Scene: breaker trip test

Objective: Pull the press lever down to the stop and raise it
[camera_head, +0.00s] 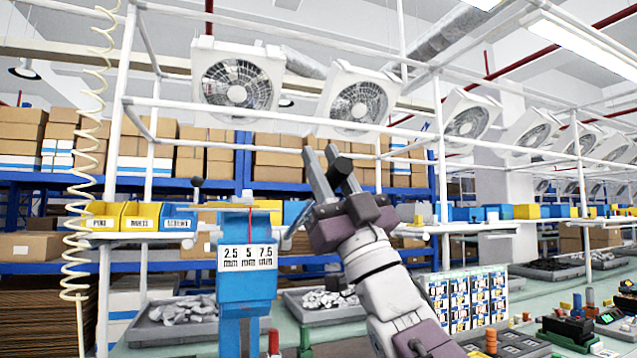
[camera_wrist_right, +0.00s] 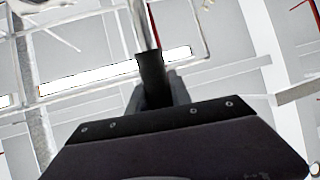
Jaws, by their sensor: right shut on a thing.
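The blue press (camera_head: 246,285) stands left of centre in the head view, with a white label reading 2.5, 5 and 7.5 mm. My right gripper (camera_head: 328,160) is raised to the right of the press and above its top. It is shut on the dark grip of the press lever (camera_wrist_right: 152,78), which shows in the wrist view with a pale metal rod beyond it. In the head view the fingers and my wrist hide most of the lever. My left gripper is not in view.
Yellow and blue bins (camera_head: 140,217) sit on a rail at left. Grey trays (camera_head: 172,318) of metal parts lie behind the press. A printed card panel (camera_head: 468,298) and green terminal blocks (camera_head: 568,332) are at right. White frame bars cross behind my gripper.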

